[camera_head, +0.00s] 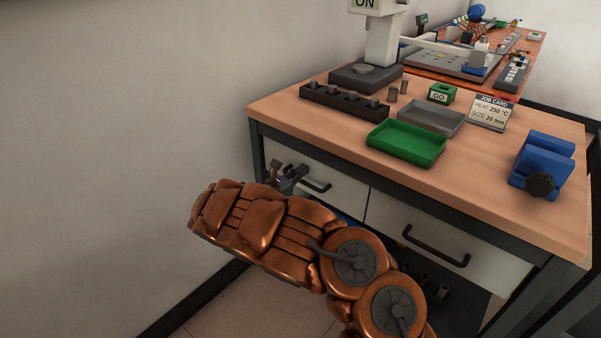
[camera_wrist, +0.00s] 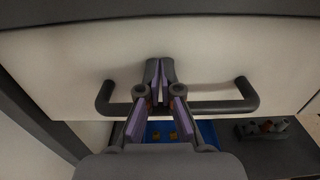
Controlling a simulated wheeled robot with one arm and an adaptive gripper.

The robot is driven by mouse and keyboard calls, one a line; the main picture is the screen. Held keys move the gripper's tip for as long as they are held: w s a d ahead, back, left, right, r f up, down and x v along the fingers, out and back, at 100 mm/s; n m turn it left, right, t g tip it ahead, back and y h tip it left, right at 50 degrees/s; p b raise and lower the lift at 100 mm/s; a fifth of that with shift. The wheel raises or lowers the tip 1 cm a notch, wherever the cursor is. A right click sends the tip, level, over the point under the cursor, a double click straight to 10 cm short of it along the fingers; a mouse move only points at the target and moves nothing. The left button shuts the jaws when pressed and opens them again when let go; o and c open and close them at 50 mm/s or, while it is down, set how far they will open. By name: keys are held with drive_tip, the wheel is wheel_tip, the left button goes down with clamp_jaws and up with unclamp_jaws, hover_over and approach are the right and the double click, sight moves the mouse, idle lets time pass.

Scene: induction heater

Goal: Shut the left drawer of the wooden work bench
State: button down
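The wooden work bench (camera_head: 300,108) has two white drawer fronts below its top. The left drawer (camera_head: 343,193) has a dark bar handle (camera_head: 313,186), and its front looks about level with the right drawer; any small gap cannot be made out. In the wrist view the drawer front (camera_wrist: 220,55) fills the upper picture, with the handle (camera_wrist: 222,106) running across. My gripper (camera_head: 283,174) is at this drawer's left part, partly hidden by my copper-coloured arm. In the wrist view my gripper (camera_wrist: 160,68) has its fingertips together, overlapping the handle's middle. I cannot tell whether it touches the drawer.
The right drawer (camera_head: 450,240) has its own handle (camera_head: 435,246). A green tray (camera_head: 407,143), a grey tray (camera_head: 430,117) and a blue vise-like block (camera_head: 541,160) are on the bench top. A blue tray (camera_wrist: 205,132) lies below the drawer. A wall stands close on the left.

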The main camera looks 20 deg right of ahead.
drive_tip(key=shift+d+r, duration=0.15)
drive_tip(key=shift+d, duration=0.15)
drive_tip(key=p+v, duration=0.1)
drive_tip(key=v, duration=1.3)
drive_tip(key=shift+a+p, duration=0.2)
drive_tip(key=shift+p, duration=0.2)
